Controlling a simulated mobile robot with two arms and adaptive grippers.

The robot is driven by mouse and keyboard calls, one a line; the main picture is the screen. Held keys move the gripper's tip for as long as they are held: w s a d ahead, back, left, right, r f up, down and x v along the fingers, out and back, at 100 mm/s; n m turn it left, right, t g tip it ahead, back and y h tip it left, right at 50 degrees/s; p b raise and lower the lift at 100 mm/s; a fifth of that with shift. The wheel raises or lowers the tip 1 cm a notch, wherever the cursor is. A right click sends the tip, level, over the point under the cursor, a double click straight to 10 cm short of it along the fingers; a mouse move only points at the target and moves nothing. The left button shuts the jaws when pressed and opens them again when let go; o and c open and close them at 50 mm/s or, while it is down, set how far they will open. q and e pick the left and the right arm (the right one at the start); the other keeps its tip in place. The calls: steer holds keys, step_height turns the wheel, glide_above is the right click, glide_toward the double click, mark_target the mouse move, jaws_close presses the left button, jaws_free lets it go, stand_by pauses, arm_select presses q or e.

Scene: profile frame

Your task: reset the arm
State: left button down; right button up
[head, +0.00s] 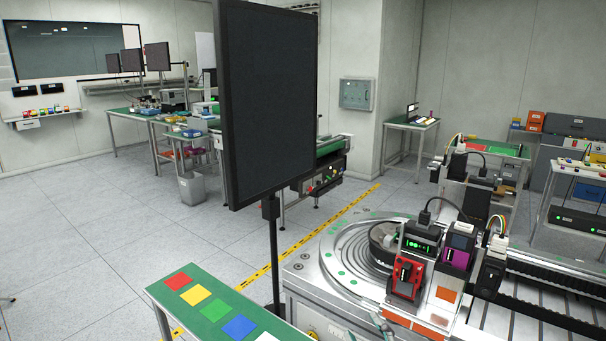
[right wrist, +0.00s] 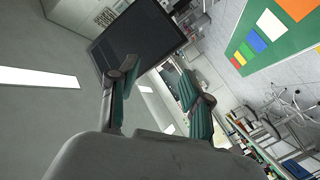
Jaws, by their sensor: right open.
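My right gripper (right wrist: 157,82) shows in the right wrist view. Its two grey fingers with teal pads stand wide apart, with nothing between them. The wrist view is tilted, with the wall and a lit ceiling strip at the left. My left gripper is in neither view.
A black screen on a pole (head: 268,105) stands ahead. A green table (head: 187,309) with coloured squares is at the lower front. A round turntable machine (head: 346,256) with red and purple modules stands at right. The grey floor at left is clear.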

steer(key=s+d+f+m+g+h, duration=0.1)
steer(key=s+d+f+m+g, duration=0.2)
steer(key=s+f, duration=0.35)
steer(key=s+d+f+m+g+h, duration=0.25)
steer(key=s+f+g, duration=0.2)
steer(key=f, duration=0.25)
steer(key=s+d+f+m+g, duration=0.1)
steer(key=s+d+f+g, duration=0.15)
steer(key=s, duration=0.55)
steer(key=s+d+f+m+g, duration=0.1)
steer(key=s+f+g, duration=0.25)
steer(key=s, duration=0.45)
step_height(320, 180, down, 27)
steer(key=b, duration=0.2)
steer(key=s+d+f+g+b, duration=0.2)
steer(key=s+d+f, duration=0.1)
steer(key=s+f, duration=1.4)
step_height(320, 180, down, 3)
steer(key=shift+s+r, duration=0.1)
steer(key=shift+s, duration=0.1)
